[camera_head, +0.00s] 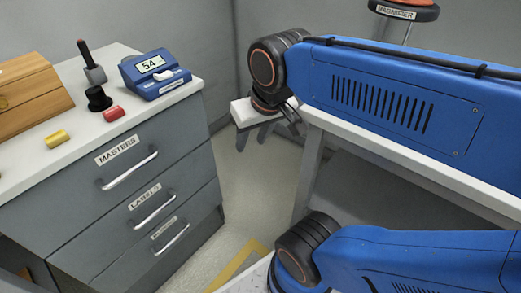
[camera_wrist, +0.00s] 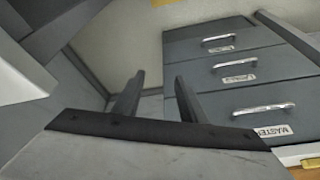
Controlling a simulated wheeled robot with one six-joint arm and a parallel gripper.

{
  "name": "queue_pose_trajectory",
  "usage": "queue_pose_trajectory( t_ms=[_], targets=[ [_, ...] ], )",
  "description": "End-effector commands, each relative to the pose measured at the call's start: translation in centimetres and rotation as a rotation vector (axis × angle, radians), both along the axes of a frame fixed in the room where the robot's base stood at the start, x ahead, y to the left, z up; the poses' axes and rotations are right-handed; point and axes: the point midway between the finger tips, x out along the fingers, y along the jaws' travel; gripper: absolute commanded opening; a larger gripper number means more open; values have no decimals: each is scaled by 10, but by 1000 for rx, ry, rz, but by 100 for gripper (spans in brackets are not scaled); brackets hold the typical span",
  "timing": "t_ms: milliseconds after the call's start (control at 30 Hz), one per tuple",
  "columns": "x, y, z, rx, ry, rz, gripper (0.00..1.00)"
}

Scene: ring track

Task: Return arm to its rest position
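My blue arm stretches across the right of the head view. Its black wrist joint ends above the gap between the drawer cabinet and the white-topped bench. My gripper (camera_head: 251,143) hangs there, pale body up and two grey fingers pointing down, clear of the cabinet. In the wrist view my gripper (camera_wrist: 159,82) has its two dark fingers apart, with nothing between them. The fingers touch nothing that I can see.
The grey drawer cabinet (camera_head: 138,205) stands left, all drawers shut. On it are a blue meter (camera_head: 155,73), a wooden box (camera_head: 32,95), a red cylinder (camera_head: 114,114) and a yellow one (camera_head: 57,138). The bench (camera_head: 336,126) is right; a magnifier (camera_head: 405,10) stands behind.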

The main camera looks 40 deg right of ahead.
Motion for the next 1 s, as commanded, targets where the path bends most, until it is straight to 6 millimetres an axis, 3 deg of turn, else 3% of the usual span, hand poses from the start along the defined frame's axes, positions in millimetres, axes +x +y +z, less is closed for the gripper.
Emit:
queue_pose_trajectory(
  t_ms=[100,233,1000],
  targets=[
    [-15,-8,-21,-33,-25,57,38],
    [-20,-11,-30,-51,-38,90,38],
    [-20,-11,-30,-53,-38,96,38]
  ],
)
